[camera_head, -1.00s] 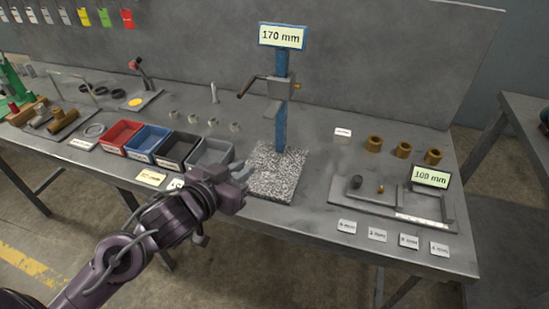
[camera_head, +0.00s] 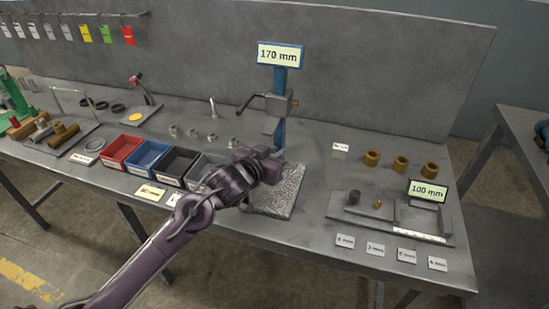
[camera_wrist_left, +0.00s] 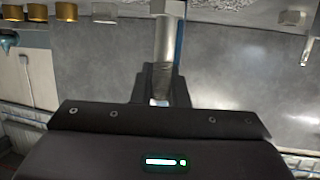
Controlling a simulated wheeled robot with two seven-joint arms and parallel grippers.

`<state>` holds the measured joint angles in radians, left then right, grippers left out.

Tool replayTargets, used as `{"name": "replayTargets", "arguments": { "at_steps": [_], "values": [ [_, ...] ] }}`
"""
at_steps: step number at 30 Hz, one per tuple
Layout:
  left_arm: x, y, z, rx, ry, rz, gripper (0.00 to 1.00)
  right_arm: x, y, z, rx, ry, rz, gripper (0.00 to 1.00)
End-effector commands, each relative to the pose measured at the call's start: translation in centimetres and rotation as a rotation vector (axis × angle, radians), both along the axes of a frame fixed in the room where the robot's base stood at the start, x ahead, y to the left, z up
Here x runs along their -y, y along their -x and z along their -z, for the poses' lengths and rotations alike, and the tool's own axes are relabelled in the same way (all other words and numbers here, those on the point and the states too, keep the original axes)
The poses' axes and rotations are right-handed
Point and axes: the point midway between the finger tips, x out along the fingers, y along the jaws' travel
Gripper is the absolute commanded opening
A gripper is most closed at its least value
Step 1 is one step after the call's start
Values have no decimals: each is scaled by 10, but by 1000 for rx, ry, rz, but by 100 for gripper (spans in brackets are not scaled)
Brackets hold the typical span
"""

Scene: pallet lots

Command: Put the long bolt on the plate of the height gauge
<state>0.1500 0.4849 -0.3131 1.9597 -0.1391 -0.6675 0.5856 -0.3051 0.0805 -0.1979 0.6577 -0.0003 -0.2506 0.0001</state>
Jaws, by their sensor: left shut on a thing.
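The height gauge has a blue post (camera_head: 280,88) with a 170 mm sign and a speckled grey plate (camera_head: 272,203) at its foot. My left gripper (camera_head: 272,164) is over the back part of the plate, close to the post. In the left wrist view the gripper (camera_wrist_left: 162,88) is shut on a silver bolt, the long bolt (camera_wrist_left: 165,38), whose wide head points towards the plate (camera_wrist_left: 205,5). In the head view the gripper hides the bolt. I cannot tell whether the head touches the plate. My right gripper is not in view.
Red, blue, black and grey bins (camera_head: 122,151) stand left of the plate. Several nuts (camera_head: 193,133) and another upright bolt (camera_head: 213,107) are behind them. A grey fixture with a 100 mm sign (camera_head: 428,191) and brass bushings (camera_head: 400,165) are on the right.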

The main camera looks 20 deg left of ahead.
Motion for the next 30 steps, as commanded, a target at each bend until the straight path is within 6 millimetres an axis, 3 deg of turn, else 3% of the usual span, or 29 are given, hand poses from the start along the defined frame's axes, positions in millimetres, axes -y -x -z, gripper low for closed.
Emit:
{"name": "replayTargets", "arguments": {
  "at_steps": [3, 14, 15, 19, 30],
  "values": [
    [0, 0, 14, 0, 1, 0, 0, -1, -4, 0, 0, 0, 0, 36],
    [0, 0, 18, 1, 1, -1, 0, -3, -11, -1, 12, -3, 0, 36],
    [0, 0, 17, 0, 0, -1, 19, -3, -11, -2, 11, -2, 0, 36],
    [0, 0, 17, 0, 0, -1, 36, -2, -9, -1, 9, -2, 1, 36],
    [-1, 3, 14, 0, 0, -1, 36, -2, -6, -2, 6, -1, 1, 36]
  ]
}}
